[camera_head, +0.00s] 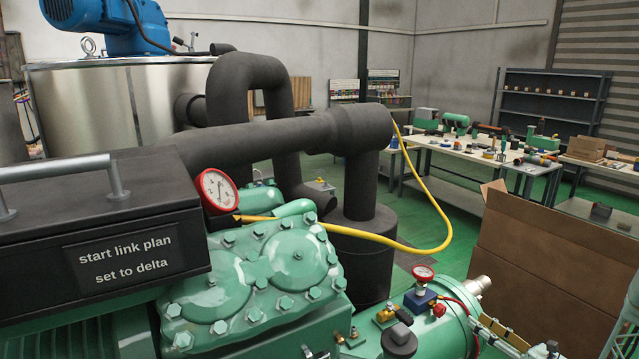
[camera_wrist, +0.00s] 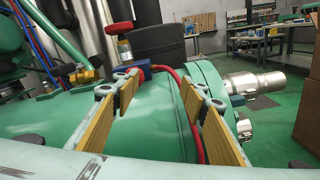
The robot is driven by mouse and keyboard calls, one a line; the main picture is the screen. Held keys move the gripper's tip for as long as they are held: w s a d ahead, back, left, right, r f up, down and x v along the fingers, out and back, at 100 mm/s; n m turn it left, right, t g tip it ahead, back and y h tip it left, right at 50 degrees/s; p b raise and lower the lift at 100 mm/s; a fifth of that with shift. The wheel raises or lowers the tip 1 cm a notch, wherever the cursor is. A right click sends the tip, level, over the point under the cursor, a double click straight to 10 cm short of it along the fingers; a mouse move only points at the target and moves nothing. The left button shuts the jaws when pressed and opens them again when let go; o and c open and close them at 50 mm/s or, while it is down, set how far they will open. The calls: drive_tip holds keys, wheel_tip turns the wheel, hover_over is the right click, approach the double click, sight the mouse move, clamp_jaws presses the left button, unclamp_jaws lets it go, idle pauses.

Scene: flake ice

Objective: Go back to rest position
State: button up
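My gripper (camera_wrist: 161,85) shows in the wrist view as two yellow-padded fingers spread well apart with nothing between them. Behind the fingers are the green cylinder (camera_wrist: 160,120) and a red hose (camera_wrist: 190,90). In the head view, part of my gripper (camera_head: 512,338) shows at the lower right, in front of the right end of the green cylinder (camera_head: 440,330). Whether it touches the cylinder cannot be told. Most of my arm is outside the picture.
A green compressor (camera_head: 255,280) with a red gauge (camera_head: 217,190) fills the front. A black pipe (camera_head: 270,135) and yellow hose (camera_head: 445,215) rise behind it. A cardboard box (camera_head: 545,265) stands close at right. Workbenches (camera_head: 460,155) are farther back, with open green floor before them.

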drive_tip(key=s+a+r+n+g+y, duration=0.1)
drive_tip(key=a+r+n+g+y, duration=0.5)
drive_tip(key=a+r, duration=0.75)
drive_tip(key=s+a+r+n+g+h, duration=0.1)
drive_tip(key=s+a+r+n+g, duration=0.3)
drive_tip(key=a+r, duration=0.3)
drive_tip(key=s+a+r+n+g, duration=0.1)
drive_tip(key=s+a+r+n, duration=0.4)
drive_tip(key=a+r, duration=0.25)
drive_tip(key=s+a+r+n+g+h, duration=0.2)
drive_tip(key=s+a+r+n, duration=0.25)
drive_tip(key=s, duration=0.35)
drive_tip(key=s+a+r+n+g+h, duration=0.25)
drive_tip(key=s+a, duration=0.25)
drive_tip(key=s, duration=0.3)
drive_tip(key=s+d+r+n+t+h, duration=0.1)
drive_tip(key=s+d+r+n+h, duration=0.1)
drive_tip(key=s, duration=0.6)
drive_tip(key=s+d+r+n+t+h, duration=0.1)
drive_tip(key=s+d+r+n+h, duration=0.1)
drive_tip(key=s+r+n+h, duration=0.2)
drive_tip(key=s+d+r+n+t+h, duration=0.2)
drive_tip(key=s+n, duration=0.3)
drive_tip(key=s, duration=0.7)
drive_tip(key=shift+d+r+n+h, duration=0.3)
drive_tip(key=shift+r+n+h, duration=0.1)
drive_tip(key=shift+r+h, duration=0.3)
idle(0.5)
